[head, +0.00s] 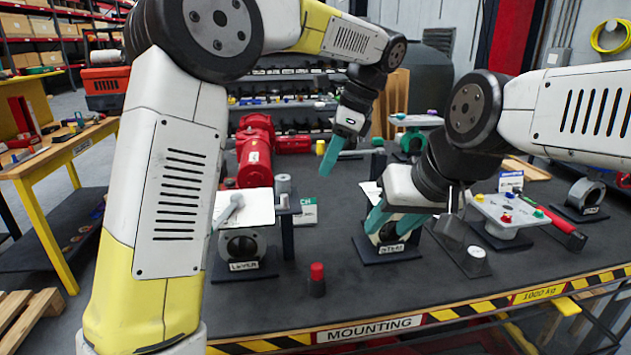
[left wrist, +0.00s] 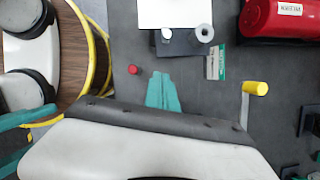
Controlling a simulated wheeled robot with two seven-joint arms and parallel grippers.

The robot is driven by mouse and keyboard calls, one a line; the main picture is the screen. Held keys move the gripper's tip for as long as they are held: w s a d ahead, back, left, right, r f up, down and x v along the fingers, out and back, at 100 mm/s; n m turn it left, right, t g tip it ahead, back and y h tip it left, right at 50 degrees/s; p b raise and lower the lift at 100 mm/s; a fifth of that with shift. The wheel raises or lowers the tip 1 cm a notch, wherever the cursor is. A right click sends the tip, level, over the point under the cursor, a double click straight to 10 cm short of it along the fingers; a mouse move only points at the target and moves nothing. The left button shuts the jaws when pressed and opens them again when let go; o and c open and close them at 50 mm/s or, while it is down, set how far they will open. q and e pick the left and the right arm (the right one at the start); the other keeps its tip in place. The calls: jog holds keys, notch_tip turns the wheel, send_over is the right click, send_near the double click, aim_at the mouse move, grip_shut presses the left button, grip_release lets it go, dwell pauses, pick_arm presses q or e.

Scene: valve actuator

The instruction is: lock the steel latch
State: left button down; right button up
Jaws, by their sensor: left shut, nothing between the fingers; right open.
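A grey steel bar with a yellow grip (head: 320,147) seems to be the steel latch; the gripper partly hides it in the head view. In the left wrist view the yellow grip (left wrist: 256,88) stands right of my fingers, with the bar (left wrist: 244,110) running down from it. My left gripper (head: 329,165) is shut and empty, on the near side of the grip and apart from it in the wrist view, where the fingertips (left wrist: 161,75) also show. My right gripper (head: 385,222) is open over the right-hand valve block (head: 388,237). Whether it touches that block I cannot tell.
A valve block (head: 241,244) with a grey lever (head: 230,209) and a red actuator (head: 257,150) stand on the left. A red-topped post (head: 317,280) is near the front edge. A button panel (head: 505,212) is at right.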

pick_arm(q)
jog(key=shift+v, duration=1.2)
jog(key=s+a+r+n+t+h, duration=0.1)
jog(key=s+a+n+h, duration=0.1)
jog(key=s+a+n, duration=0.3)
jog(key=s+a+n+h, duration=0.2)
jog(key=a+n, duration=0.1)
jog(key=a, duration=0.5)
jog(key=s+a+f+n+t+h, duration=0.2)
jog(key=s+a+f+n+t, duration=0.2)
jog(key=s+n, duration=0.7)
jog(key=a+f, duration=0.2)
jog(key=a, duration=0.1)
jog(key=shift+s+a+t+h, duration=0.3)
jog(key=shift+s+a, duration=0.1)
